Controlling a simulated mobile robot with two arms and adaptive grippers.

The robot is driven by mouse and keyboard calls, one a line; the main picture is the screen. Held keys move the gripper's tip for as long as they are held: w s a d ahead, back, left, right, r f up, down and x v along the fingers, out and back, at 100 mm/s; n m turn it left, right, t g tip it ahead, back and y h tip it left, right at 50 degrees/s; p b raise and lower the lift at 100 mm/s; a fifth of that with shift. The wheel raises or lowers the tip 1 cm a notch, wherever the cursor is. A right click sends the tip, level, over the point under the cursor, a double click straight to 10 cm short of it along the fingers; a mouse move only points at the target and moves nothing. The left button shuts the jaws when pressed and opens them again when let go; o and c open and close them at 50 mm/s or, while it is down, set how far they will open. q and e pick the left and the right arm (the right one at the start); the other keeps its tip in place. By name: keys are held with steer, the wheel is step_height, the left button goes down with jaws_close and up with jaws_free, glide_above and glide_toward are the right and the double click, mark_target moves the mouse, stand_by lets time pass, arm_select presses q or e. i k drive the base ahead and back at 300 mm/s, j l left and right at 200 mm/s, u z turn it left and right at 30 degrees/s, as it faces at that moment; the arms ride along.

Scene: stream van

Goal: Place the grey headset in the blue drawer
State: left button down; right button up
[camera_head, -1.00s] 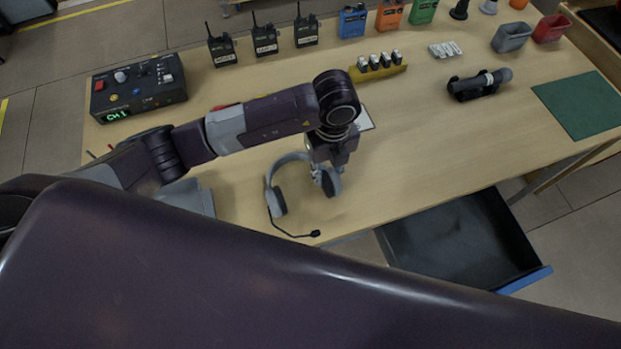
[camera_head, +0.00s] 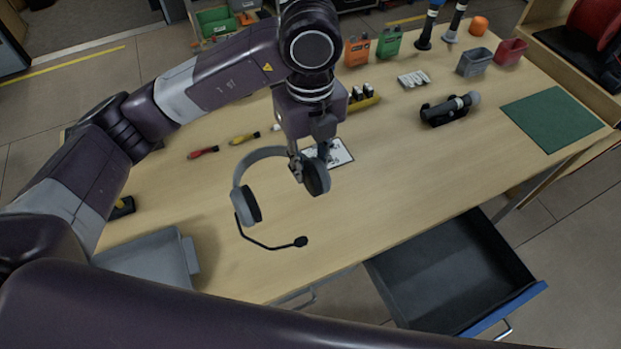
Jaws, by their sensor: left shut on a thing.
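The grey headset (camera_head: 240,201) hangs from my left gripper (camera_head: 310,172), which is shut on it near the right ear cup. Its headband curves to the left, and its black microphone boom hangs low to the right. The headset appears raised above the wooden table. The blue drawer (camera_head: 458,274) is pulled out below the table's front edge, right of the headset. It has a dark inside and a blue front, and the part I see looks empty. My right gripper is not in view.
A grey tray (camera_head: 150,262) sits at the table's front left. Screwdrivers (camera_head: 203,152) lie behind the headset. A microphone in a black holder (camera_head: 450,108) and a green mat (camera_head: 552,119) lie to the right. The tabletop (camera_head: 400,170) above the drawer is clear.

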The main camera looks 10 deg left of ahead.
mark_target(440, 272)
steer(key=k+l, duration=0.1)
steer(key=l, duration=0.4)
steer(key=k+l, duration=0.1)
steer(key=l, duration=0.35)
steer(key=k+l, duration=0.1)
steer(key=l, duration=0.4)
steer(key=k+l, duration=0.1)
steer(key=l, duration=0.35)
steer(key=k+l, duration=0.15)
steer(key=l, duration=0.35)
